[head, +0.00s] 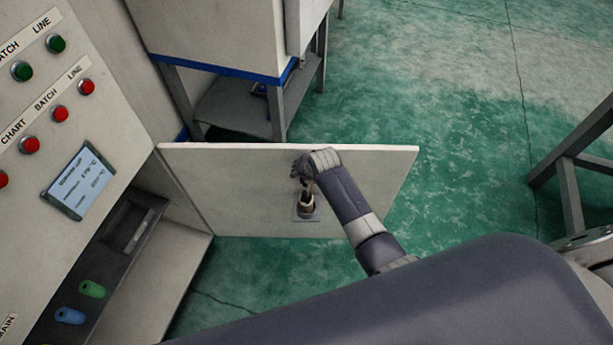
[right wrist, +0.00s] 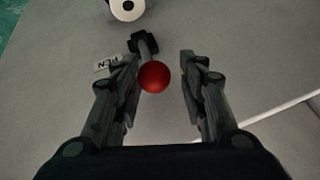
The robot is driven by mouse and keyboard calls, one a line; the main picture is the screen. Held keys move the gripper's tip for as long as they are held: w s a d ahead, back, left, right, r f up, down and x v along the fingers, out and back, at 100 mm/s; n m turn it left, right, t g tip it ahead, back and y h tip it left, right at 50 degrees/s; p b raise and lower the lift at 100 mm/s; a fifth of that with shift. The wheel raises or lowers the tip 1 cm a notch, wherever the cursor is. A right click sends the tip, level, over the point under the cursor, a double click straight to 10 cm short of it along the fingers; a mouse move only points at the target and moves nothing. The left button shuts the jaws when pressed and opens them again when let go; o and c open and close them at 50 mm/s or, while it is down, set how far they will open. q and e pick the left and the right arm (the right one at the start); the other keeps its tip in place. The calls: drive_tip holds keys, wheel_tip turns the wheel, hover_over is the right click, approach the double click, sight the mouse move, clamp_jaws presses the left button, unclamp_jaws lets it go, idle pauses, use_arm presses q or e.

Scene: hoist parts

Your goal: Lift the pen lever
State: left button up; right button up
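The pen lever is a short grey rod with a red ball knob (right wrist: 154,77) in the right wrist view, beside a small "PEN" label (right wrist: 107,64) on a pale panel. My right gripper (right wrist: 161,58) is open, with the ball between its fingers and nearer the left one. I cannot tell whether that finger touches it. A clear gap separates the ball from the right finger. In the head view my right gripper (head: 303,170) is at the open pale door panel (head: 235,185) and the red ball is hidden there. My left gripper is not in view.
A round pale fitting with a dark centre (right wrist: 128,7) sits beyond the lever. The control cabinet (head: 125,75), with buttons and a display (head: 78,180), stands at left.

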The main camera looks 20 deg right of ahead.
drive_tip(key=shift+s+a+f, duration=0.1)
drive_tip(key=shift+s, duration=0.25)
drive_tip(key=shift+f, duration=0.1)
drive_tip(key=v, duration=1.2)
drive_tip(key=shift+w, duration=0.1)
drive_tip(key=shift+c, duration=0.2)
